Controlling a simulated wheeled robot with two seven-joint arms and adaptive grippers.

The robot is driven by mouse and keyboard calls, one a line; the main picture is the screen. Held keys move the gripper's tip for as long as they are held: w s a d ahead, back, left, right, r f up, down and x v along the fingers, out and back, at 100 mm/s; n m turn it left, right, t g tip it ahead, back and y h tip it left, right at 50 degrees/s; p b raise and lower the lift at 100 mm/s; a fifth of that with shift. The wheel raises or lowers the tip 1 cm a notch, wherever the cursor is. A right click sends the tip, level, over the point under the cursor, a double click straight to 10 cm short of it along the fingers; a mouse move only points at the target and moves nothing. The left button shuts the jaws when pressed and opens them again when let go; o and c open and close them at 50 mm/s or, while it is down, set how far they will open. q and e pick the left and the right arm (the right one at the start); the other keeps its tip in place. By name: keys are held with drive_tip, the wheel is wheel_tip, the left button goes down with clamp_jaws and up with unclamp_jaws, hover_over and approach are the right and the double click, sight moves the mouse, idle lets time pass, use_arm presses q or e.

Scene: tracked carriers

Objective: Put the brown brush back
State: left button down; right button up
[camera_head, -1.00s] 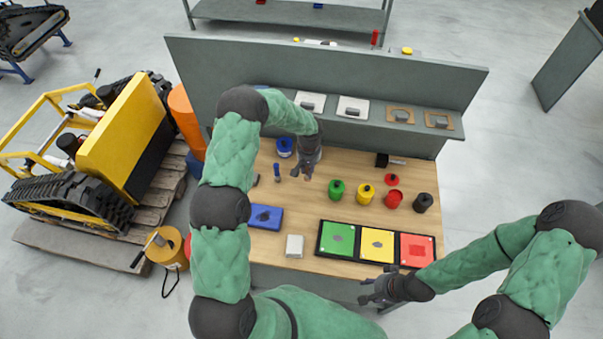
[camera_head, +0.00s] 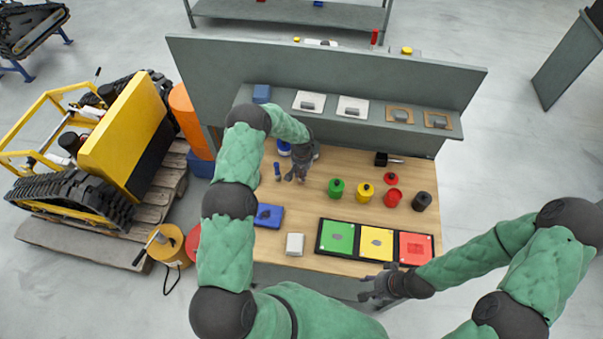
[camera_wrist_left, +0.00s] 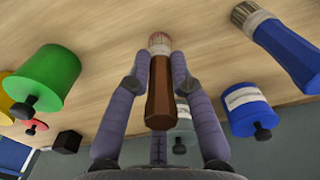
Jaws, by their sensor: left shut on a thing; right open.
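My left gripper (camera_head: 296,177) is low over the back left part of the wooden bench. In the left wrist view my left gripper (camera_wrist_left: 159,84) is shut on the brown brush (camera_wrist_left: 159,98), with one finger on each side of its handle. Its pale ferrule and reddish bristle end point away from the palm, toward the bench top. Whether the bristles touch the wood I cannot tell. In the head view the brush is hidden by the gripper. My right gripper (camera_head: 372,287) is open and empty in front of the bench's front edge.
A blue brush (camera_head: 277,171) and a blue pot (camera_head: 283,147) are close by the left gripper. Green (camera_head: 336,188), yellow (camera_head: 364,194), red (camera_head: 391,199) and black (camera_head: 422,202) pots stand to the right. Coloured trays (camera_head: 376,243) lie in front. A shelf (camera_head: 383,126) runs behind.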

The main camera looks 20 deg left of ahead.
use_arm(q)
drive_tip(key=shift+f, duration=0.15)
drive_tip(key=c, duration=1.1)
unclamp_jaws()
